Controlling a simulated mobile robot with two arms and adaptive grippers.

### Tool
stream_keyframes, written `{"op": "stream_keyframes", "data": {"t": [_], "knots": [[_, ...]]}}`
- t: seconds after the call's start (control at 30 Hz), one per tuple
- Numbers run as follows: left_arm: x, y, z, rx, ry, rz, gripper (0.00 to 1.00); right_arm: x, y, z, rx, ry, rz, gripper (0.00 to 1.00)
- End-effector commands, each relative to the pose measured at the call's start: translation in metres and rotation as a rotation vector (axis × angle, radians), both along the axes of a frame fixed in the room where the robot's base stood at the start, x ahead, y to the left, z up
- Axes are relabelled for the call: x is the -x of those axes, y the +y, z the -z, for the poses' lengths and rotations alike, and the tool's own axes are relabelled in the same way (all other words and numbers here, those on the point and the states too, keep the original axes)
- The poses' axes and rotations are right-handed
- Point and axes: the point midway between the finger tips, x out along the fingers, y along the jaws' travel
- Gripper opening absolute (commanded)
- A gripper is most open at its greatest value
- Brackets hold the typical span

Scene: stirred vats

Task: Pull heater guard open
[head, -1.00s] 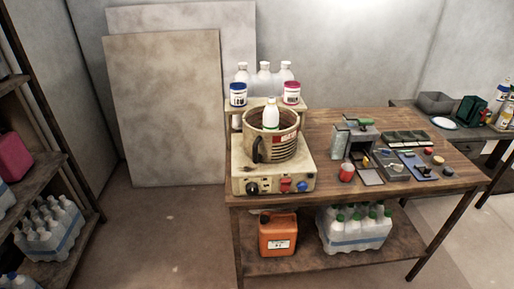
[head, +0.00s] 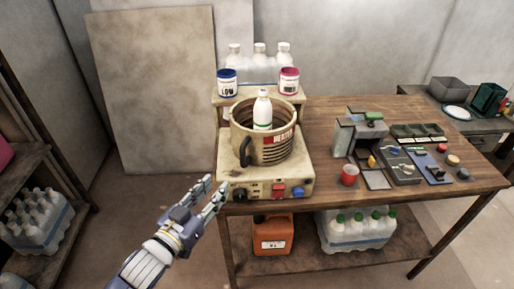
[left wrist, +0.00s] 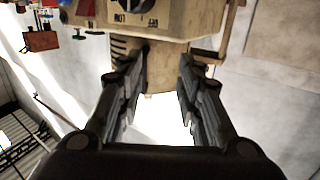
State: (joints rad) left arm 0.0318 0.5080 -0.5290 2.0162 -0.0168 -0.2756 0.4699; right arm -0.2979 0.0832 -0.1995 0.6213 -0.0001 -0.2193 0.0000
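The heater guard (head: 277,153) is a beige ribbed cylinder with a red-and-white label, standing on the beige heater base (head: 226,172). A dark curved handle (head: 246,152) is on its left front side. A white bottle (head: 263,108) stands inside it, its lower part hidden by the rim. My left gripper (head: 213,190) is near the front left corner of the base, below and left of the handle, and apart from it. In the left wrist view its fingers (left wrist: 158,72) are spread with nothing between them, and the base front (left wrist: 165,15) shows beyond, upside down.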

Motion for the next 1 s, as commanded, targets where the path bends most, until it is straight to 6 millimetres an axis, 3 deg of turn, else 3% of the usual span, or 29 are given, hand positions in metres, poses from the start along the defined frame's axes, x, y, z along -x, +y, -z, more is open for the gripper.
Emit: {"op": "stream_keyframes", "data": {"t": [0.03,0.1,0.2,0.37,0.7,1.0], "knots": [[0.005,-0.006,-0.017,0.014,-0.024,0.021,0.33,0.001,0.000,0.001,0.000,0.001,0.000,0.54],[0.011,-0.012,-0.031,0.027,-0.043,0.039,0.33,0.001,0.000,0.001,0.000,0.001,0.000,0.54],[0.012,-0.016,-0.039,0.036,-0.055,0.050,0.33,0.001,0.000,0.000,0.000,0.002,0.000,0.54],[-0.004,-0.026,-0.042,0.038,-0.057,0.049,0.33,0.003,0.001,-0.005,0.000,0.005,0.000,0.54],[-0.054,-0.061,-0.041,0.037,-0.056,0.049,0.33,0.006,0.005,-0.015,-0.005,0.009,0.001,0.54],[-0.075,-0.074,-0.039,0.037,-0.055,0.048,0.33,0.005,0.005,-0.018,-0.006,0.007,0.001,0.54]]}}
